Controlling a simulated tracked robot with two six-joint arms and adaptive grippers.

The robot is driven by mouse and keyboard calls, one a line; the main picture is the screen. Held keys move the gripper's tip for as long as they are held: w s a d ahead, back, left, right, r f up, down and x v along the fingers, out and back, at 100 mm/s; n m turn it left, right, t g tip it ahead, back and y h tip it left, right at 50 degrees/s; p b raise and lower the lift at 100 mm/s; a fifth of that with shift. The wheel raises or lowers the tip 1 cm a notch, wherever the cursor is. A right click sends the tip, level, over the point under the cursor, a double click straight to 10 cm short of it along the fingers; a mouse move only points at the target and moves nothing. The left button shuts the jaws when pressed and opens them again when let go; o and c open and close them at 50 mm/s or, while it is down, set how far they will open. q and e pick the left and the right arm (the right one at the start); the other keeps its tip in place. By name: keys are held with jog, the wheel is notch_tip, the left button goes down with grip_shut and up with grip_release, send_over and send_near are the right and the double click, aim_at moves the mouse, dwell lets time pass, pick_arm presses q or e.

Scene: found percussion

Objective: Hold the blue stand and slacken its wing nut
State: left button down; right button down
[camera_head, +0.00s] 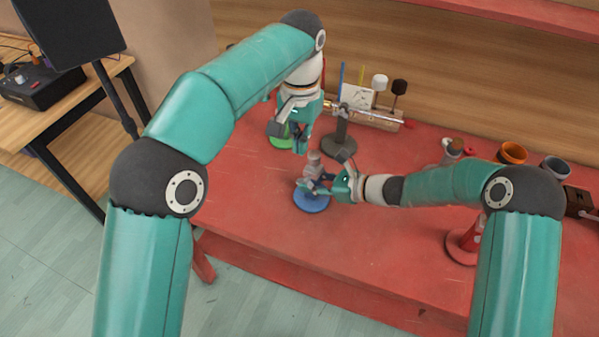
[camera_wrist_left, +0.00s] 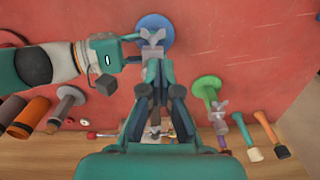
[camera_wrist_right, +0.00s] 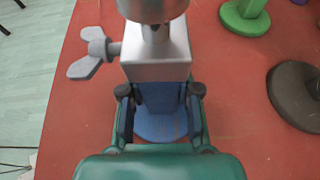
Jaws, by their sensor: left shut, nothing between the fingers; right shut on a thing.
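The blue stand has a round blue base (camera_head: 312,202) on the red table, and stands upright. A grey block tops its post, and its grey wing nut (camera_wrist_right: 92,52) sticks out to the left of the block in the right wrist view. My right gripper (camera_head: 322,184) is shut on the post of the blue stand, below the block; its fingers hide part of the post. My left gripper (camera_head: 300,150) points down above and behind the stand, shut and empty. In the left wrist view, its fingertips are close to the stand's grey top (camera_wrist_left: 152,40); I cannot tell whether they touch.
A green stand (camera_wrist_right: 245,16) and a dark stand (camera_head: 339,146) stand behind. A wooden rack (camera_head: 380,120) holds mallets at the back. Cups, including an orange one (camera_head: 512,152), and a red stand (camera_head: 463,245) are to the right.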

aim_at(301, 182)
pick_arm(q)
notch_tip(301, 182, down, 10)
jog(key=shift+r, duration=0.1)
jog(key=shift+w+a+f+g+h, duration=0.15)
jog(key=shift+a+g+h, duration=0.1)
jog(key=shift+h, duration=0.35)
jog(key=shift+a+f+g+h, duration=0.15)
jog(key=shift+g+h, duration=0.1)
jog(key=shift+h, duration=0.35)
dwell(0.6)
jog(key=g+h, duration=0.1)
jog(key=h, duration=0.1)
jog(key=f+g+h, duration=0.1)
jog(key=h, duration=0.2)
jog(key=a+f+g+h, duration=0.1)
jog(key=h, duration=0.2)
jog(key=shift+w+g, duration=0.3)
jog(key=shift+g, duration=0.1)
jog(key=shift+f, duration=0.1)
jog(key=shift+a+f, duration=0.1)
dwell(1.9)
